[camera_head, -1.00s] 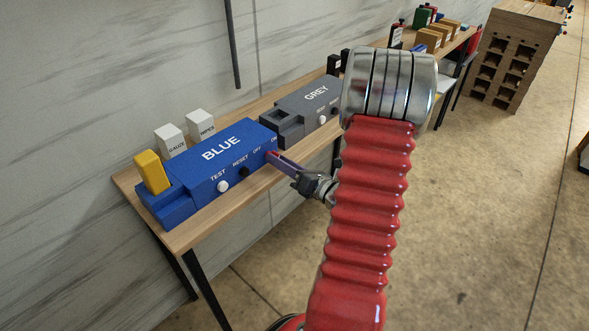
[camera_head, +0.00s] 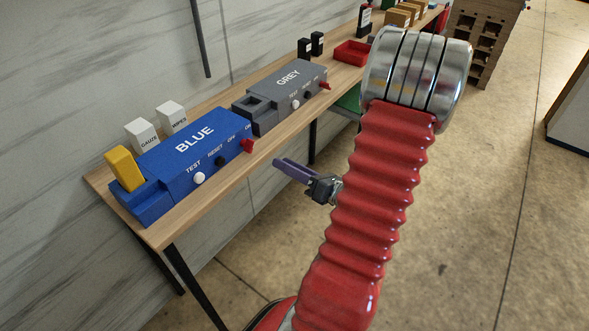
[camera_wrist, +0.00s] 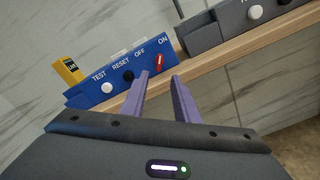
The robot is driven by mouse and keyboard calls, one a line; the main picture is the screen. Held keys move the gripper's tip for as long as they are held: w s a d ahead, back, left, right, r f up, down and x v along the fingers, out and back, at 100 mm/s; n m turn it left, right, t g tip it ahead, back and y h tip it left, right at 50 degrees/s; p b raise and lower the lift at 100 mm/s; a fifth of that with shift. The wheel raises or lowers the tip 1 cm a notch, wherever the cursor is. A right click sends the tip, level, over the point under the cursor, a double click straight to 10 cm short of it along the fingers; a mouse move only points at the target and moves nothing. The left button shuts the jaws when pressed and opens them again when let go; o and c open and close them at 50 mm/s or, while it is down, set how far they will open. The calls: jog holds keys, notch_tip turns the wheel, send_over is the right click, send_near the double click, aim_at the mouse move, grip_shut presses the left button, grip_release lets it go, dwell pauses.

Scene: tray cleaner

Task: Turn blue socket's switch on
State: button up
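The blue socket (camera_head: 190,155) is a blue box on the wooden shelf, with labels TEST, RESET, OFF and ON. Its red switch (camera_head: 247,146) is at the right end, near OFF and ON; I cannot tell its exact setting. In the wrist view the switch (camera_wrist: 160,62) shows uncovered, beyond the fingertips. A yellow block (camera_head: 124,168) stands in the socket's left end. My gripper (camera_head: 281,164) has purple fingers and is in front of the shelf, apart from the switch. In the wrist view my gripper (camera_wrist: 159,75) is open, with an empty gap between the fingers.
A grey socket (camera_head: 285,92) with its own red switch stands to the right. White gauze (camera_head: 142,135) and wipes (camera_head: 172,117) boxes stand behind the blue socket. A red tray (camera_head: 352,53) lies farther along. The floor before the shelf is clear.

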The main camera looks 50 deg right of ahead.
jog(key=shift+s, duration=1.1)
